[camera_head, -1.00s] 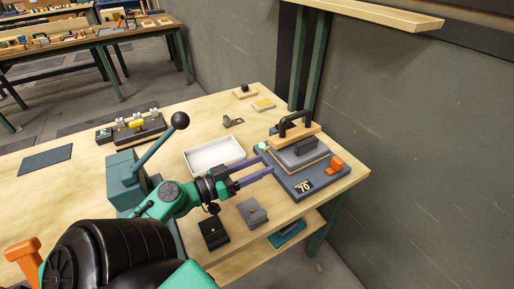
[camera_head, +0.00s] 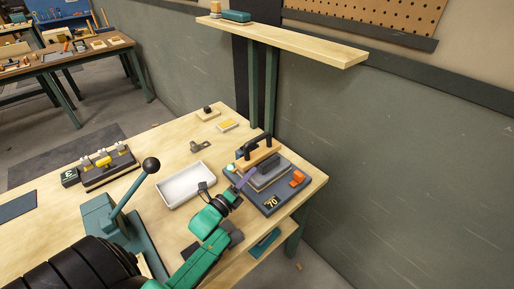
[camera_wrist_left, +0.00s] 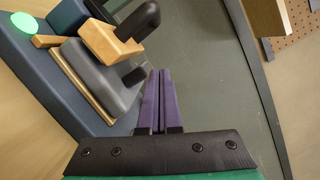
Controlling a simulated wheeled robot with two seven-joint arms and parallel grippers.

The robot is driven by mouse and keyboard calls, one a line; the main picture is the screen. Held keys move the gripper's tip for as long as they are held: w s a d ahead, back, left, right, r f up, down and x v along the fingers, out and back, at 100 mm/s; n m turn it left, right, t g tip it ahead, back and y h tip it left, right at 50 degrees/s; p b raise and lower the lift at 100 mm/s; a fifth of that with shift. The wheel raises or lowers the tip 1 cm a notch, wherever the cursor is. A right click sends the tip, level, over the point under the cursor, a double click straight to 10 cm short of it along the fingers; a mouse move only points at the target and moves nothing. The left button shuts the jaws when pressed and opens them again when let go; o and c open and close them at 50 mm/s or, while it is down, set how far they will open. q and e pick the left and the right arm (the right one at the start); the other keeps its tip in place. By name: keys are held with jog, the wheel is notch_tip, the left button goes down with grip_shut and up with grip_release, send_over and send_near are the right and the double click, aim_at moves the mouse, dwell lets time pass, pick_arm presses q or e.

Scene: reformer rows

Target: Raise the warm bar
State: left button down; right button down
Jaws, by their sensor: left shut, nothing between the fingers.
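The warm bar appears to be the wooden bar (camera_head: 258,154) with a black arched handle (camera_head: 254,142), on a grey block above a dark blue base (camera_head: 268,206) marked 70. The base has an orange part (camera_head: 297,178) and a pale green light (camera_head: 230,168). My left gripper (camera_head: 254,172) is shut and empty, its purple fingers at the near left side of the block. In the left wrist view the closed fingers (camera_wrist_left: 160,73) lie beside the grey block (camera_wrist_left: 98,75), with the wooden bar (camera_wrist_left: 108,44) beyond to the left. Contact cannot be told. My right gripper is not in view.
A white tray (camera_head: 184,185) lies left of the base. A teal lever stand (camera_head: 98,215) with a black knob is further left. A wooden shelf (camera_head: 300,42) hangs over the back. Small blocks stand behind on the bench (camera_head: 165,150). The bench's right edge is close to the base.

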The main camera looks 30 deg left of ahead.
aim_at(263, 165)
pick_arm(q)
jog(key=w+b, duration=0.1)
jog(key=w, duration=0.1)
jog(key=w+b, duration=0.1)
jog(key=w, duration=0.2)
jog(key=w+b, duration=0.1)
jog(key=w, duration=0.1)
jog(key=shift+w+d+r, duration=0.1)
jog(key=shift+w+d, duration=0.25)
jog(key=shift+d, duration=0.05)
jog(key=w+a+r, duration=0.1)
jog(key=a+r, duration=0.1)
jog(key=shift+w+a, duration=0.35)
jog(key=shift+a+r, duration=0.2)
jog(key=shift+a, duration=0.1)
jog(key=shift+w+a+r, duration=0.1)
jog(key=shift+r, duration=0.05)
